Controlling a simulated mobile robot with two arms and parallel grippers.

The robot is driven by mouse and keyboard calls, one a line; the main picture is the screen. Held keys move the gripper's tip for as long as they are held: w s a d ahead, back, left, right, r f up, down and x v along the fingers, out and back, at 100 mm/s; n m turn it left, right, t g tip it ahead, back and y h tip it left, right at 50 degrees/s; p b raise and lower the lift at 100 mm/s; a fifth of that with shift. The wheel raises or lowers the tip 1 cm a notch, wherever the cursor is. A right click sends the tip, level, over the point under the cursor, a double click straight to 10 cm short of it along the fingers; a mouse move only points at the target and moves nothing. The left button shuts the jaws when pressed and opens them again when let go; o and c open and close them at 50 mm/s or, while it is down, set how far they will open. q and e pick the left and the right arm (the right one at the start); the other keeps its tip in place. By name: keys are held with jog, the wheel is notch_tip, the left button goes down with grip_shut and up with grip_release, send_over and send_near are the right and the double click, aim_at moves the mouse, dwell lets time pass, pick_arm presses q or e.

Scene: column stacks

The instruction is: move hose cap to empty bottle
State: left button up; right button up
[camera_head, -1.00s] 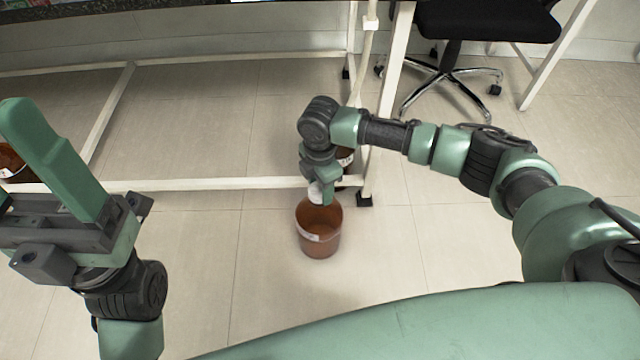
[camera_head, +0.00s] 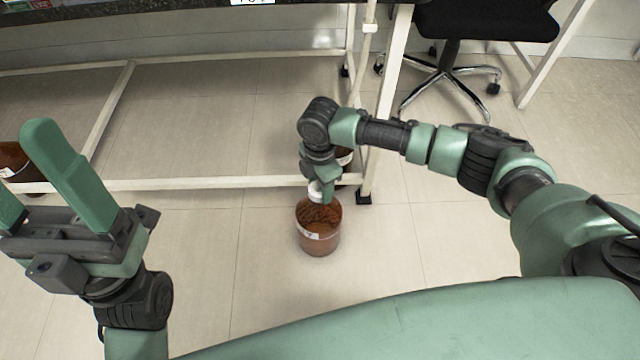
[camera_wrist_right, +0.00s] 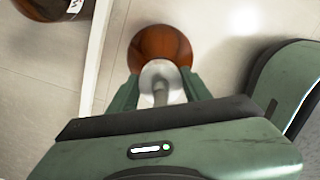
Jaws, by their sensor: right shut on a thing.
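A brown bottle (camera_head: 320,232) with a white label stands on the floor in front of the white frame. A white cap (camera_head: 315,191) is at the bottle's mouth. My right gripper (camera_head: 322,190) is shut on the cap from above. In the right wrist view, the white cap (camera_wrist_right: 160,76) with a grey stem sits between the two fingers, over the brown bottle (camera_wrist_right: 160,42). I cannot tell whether the cap is seated on the neck. My left gripper (camera_head: 22,165) is open and empty at the left edge, away from the bottle.
Another brown bottle (camera_head: 345,160) stands behind my right gripper, partly hidden. One more brown bottle (camera_head: 18,158) is at the left edge. A white bench frame (camera_head: 220,184) runs low behind the bottle. A chair (camera_head: 485,22) stands at the back right. The floor around the bottle is clear.

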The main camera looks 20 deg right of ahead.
jog(key=shift+f, duration=0.4)
dwell(0.7)
jog(key=shift+f+p, duration=0.3)
jog(key=shift+p, duration=0.05)
jog(key=shift+f, duration=0.15)
dwell(0.3)
jog(key=o, duration=1.4)
